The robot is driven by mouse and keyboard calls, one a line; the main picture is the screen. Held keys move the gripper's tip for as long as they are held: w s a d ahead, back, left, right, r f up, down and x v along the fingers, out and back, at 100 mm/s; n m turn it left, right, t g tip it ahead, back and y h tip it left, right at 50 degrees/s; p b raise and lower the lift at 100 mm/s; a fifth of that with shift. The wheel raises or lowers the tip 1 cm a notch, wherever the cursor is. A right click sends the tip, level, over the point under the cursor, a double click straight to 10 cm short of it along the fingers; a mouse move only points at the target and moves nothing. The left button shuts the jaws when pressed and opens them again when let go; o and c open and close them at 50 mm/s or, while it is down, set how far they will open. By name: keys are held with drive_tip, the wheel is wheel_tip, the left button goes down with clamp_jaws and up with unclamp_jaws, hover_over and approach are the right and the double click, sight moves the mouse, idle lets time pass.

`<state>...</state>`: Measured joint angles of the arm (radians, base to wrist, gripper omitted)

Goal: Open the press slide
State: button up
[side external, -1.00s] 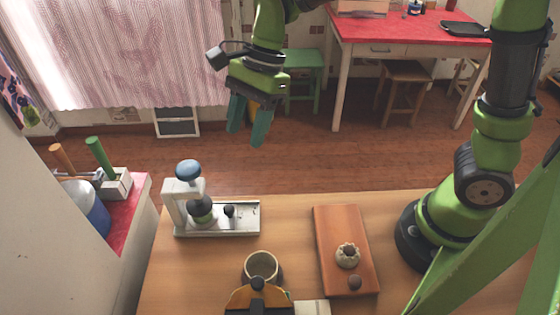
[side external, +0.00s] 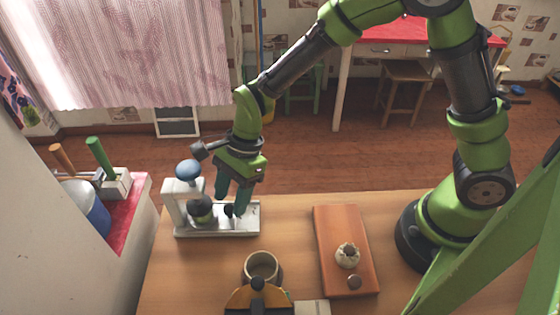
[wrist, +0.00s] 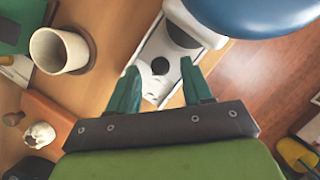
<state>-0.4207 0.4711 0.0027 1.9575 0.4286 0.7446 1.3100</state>
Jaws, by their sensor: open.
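The press (side external: 183,210) is a pale metal frame with a blue ball knob (side external: 188,169) on top, standing on the left of the wooden counter. A dark round part (side external: 201,209) sits under its arm. Its flat slide (side external: 250,222) extends to the right and carries a small black knob. That black knob (wrist: 160,66) shows between my fingertips in the wrist view. My gripper (side external: 232,210) is open, pointing down over the slide, with its teal fingers on either side of the knob. The wrist view shows my gripper (wrist: 160,82) too; I cannot tell whether a finger touches the knob.
A cream cup (side external: 262,266) stands in front of the press. An orange-brown board (side external: 328,225) to the right holds a small pale pot (side external: 347,256) and a brown knob (side external: 354,282). A red-topped ledge (side external: 131,212) is at the left. Wood between press and board is clear.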

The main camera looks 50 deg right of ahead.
drive_tip(key=shift+a+f, duration=0.3)
drive_tip(key=shift+f, duration=0.35)
clamp_jaws()
